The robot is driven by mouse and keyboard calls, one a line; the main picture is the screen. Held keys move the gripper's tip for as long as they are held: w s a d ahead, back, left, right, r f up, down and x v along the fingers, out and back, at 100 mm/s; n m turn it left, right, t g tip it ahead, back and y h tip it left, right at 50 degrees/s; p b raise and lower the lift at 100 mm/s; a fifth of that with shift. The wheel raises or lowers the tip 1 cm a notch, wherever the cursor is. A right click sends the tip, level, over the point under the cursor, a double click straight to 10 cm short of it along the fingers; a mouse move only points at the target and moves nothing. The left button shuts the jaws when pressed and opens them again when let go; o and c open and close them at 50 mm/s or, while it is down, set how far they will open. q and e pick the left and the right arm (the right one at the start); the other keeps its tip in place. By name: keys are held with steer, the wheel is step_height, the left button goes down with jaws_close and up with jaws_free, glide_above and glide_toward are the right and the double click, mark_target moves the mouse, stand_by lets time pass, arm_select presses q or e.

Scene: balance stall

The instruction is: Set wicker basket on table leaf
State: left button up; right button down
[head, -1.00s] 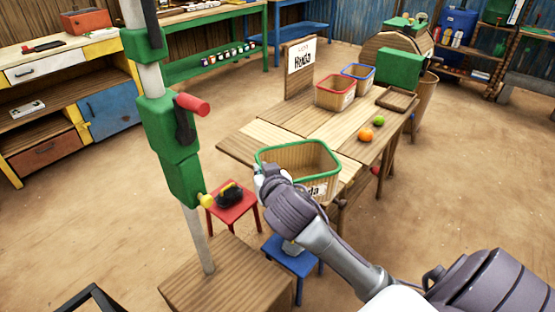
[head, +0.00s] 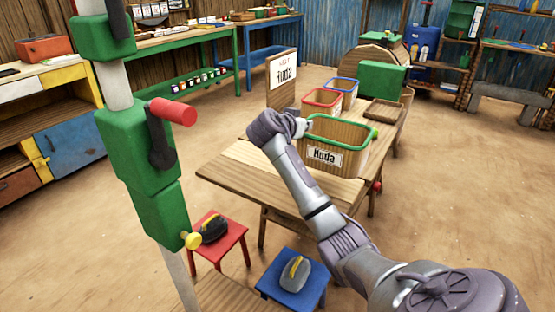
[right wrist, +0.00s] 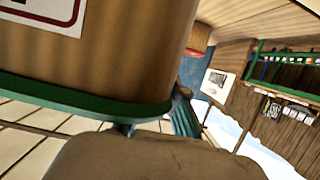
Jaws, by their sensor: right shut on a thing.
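The wicker basket (head: 352,165) has a green rim and a "Huda" label on its near side. My right gripper (head: 304,127) is shut on the left end of its rim. The basket is about upright over the right part of the wooden table; whether it touches the top I cannot tell. The bare table leaf (head: 245,178) is at the near left. In the right wrist view the basket's wall (right wrist: 130,45) and green rim (right wrist: 85,102) fill the upper left, close to the gripper. My left gripper is out of view.
A red-rimmed basket (head: 320,108), a blue-rimmed basket (head: 347,86), a brown tray (head: 384,112) and a sign (head: 282,75) stand at the table's back. A red stool (head: 228,240) and a blue stool (head: 313,298) stand in front. A green-clamped post (head: 150,150) rises at left.

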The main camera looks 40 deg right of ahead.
steer(key=w+a+f, duration=0.1)
steer(key=a+f, duration=0.1)
steer(key=w+a+f, duration=0.1)
steer(key=a+f, duration=0.1)
steer(key=f, duration=0.1)
steer(key=w+a+f, duration=0.2)
steer(key=f, duration=0.1)
steer(key=shift+a+f+b, duration=0.1)
steer(key=shift+f+b, duration=0.05)
steer(key=shift+b, duration=0.2)
steer(key=c, duration=1.3)
jaws_free()
steer(key=shift+s, duration=0.1)
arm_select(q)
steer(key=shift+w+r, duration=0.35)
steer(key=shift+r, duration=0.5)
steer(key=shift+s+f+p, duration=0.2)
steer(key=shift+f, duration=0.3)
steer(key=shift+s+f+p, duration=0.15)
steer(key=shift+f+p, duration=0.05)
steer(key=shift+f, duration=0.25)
arm_select(e)
steer(key=v, duration=1.2)
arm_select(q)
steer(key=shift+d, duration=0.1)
